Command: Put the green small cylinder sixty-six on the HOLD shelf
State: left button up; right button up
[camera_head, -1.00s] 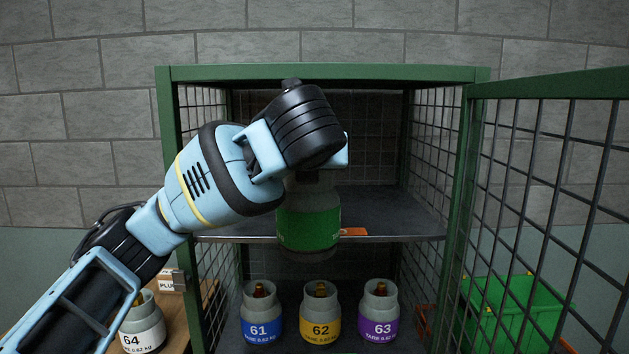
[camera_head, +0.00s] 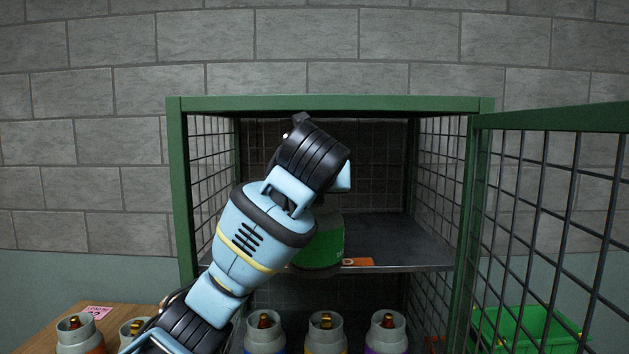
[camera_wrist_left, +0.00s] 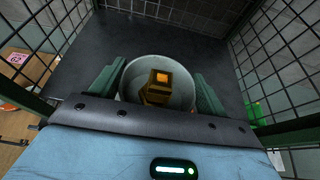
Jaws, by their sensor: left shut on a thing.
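The green small cylinder (camera_head: 322,247) is in my left gripper, upright at the front of the cage's upper shelf (camera_head: 410,243). Its lower end overlaps the shelf's front edge in the head view; I cannot tell whether it touches the shelf. Its number is not readable. In the left wrist view, my left gripper (camera_wrist_left: 160,88) has its fingers on both sides of the cylinder's round grey collar (camera_wrist_left: 133,72), with a brass valve inside. An orange label (camera_head: 358,262) on the shelf edge is partly hidden, with only a last letter like D showing. My right gripper is not in view.
Several grey cylinders, one of them blue-banded (camera_head: 264,335), stand below the shelf. The mesh door (camera_head: 550,220) is open at right, by a green crate (camera_head: 525,328). More cylinders (camera_head: 78,335) stand on a wooden table at left. The shelf's right side and back look clear.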

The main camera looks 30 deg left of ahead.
pick_arm(q)
jog(key=w+a, duration=0.6)
jog(key=w, duration=0.4)
jog(key=shift+a+f, duration=0.15)
jog(key=shift+a, duration=0.05)
dwell(0.5)
jog(key=shift+w+f, duration=0.1)
jog(key=o, duration=2)
jog(key=shift+f, duration=0.25)
jog(key=s+d, duration=0.2)
jog(key=s, duration=0.1)
jog(key=s+d, duration=0.2)
jog(key=s, duration=0.2)
jog(key=s+d, duration=0.3)
jog(key=s, duration=0.1)
jog(key=shift+s+r, duration=0.1)
jog(key=shift+r, duration=0.25)
